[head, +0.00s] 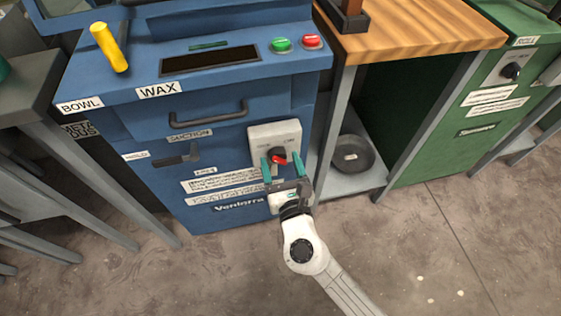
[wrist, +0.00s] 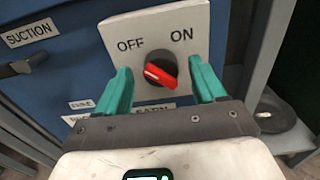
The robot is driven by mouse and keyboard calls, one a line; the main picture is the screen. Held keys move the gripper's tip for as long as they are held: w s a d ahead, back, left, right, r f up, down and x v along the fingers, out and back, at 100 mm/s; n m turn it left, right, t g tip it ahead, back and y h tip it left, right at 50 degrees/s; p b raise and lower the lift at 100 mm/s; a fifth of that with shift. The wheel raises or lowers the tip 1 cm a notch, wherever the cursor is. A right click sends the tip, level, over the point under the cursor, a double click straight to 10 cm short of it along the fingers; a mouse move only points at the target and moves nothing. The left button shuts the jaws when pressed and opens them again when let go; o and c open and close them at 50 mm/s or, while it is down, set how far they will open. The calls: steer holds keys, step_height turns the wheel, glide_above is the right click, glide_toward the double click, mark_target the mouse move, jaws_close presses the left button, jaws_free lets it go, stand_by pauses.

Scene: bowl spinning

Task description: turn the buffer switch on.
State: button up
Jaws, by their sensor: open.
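The buffer switch is a grey plate (head: 262,135) on the front of the blue machine. It also shows in the wrist view (wrist: 190,28), with OFF at the left and ON at the right. Its red knob (wrist: 160,74) sits on a black base below the words. The knob's red bar slopes from upper left to lower right, with a white mark toward its upper left end, on the OFF side. My gripper (head: 281,160) is open, with one teal finger on each side of the knob. In the wrist view, gaps show between the fingers and the knob.
The blue machine (head: 215,100) has a black handle (head: 202,115), green (head: 281,45) and red (head: 312,41) buttons, and a yellow handle (head: 109,47) on top. At the right, a dark round bowl (head: 353,153) sits on a low shelf under a wooden table (head: 425,28).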

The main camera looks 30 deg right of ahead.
steer(key=shift+w+d, duration=0.15)
steer(key=shift+w, duration=0.25)
steer(key=c, duration=1)
